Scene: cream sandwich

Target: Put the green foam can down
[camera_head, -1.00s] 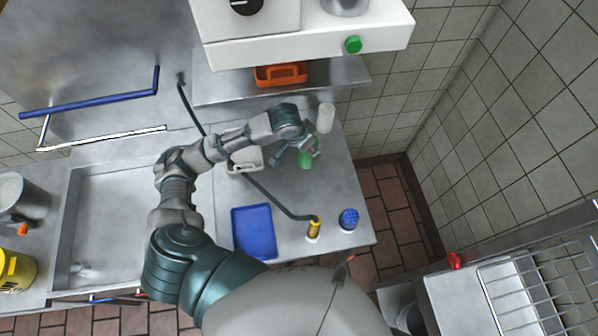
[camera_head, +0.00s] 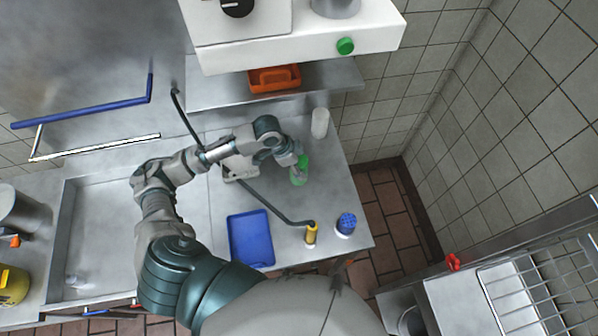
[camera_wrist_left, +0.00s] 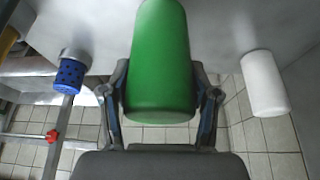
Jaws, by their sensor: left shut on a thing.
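The green foam can (camera_head: 299,172) shows in the head view at the end of my left arm, over the right part of the steel counter. In the left wrist view the green can (camera_wrist_left: 160,60) fills the middle, between the two fingers. My left gripper (camera_wrist_left: 162,92) is shut on it, one finger on each side. In the head view my left gripper (camera_head: 293,160) partly covers the can. I cannot tell whether the can's base touches the counter. My right gripper is not in view.
A white cylinder (camera_head: 320,123) stands behind the can. A blue tray (camera_head: 250,238), a yellow-handled hose end (camera_head: 311,234) and a blue perforated cup (camera_head: 346,224) are near the counter's front. A white container (camera_head: 240,168) is left of the can. Bare counter (camera_head: 330,185) lies to its right.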

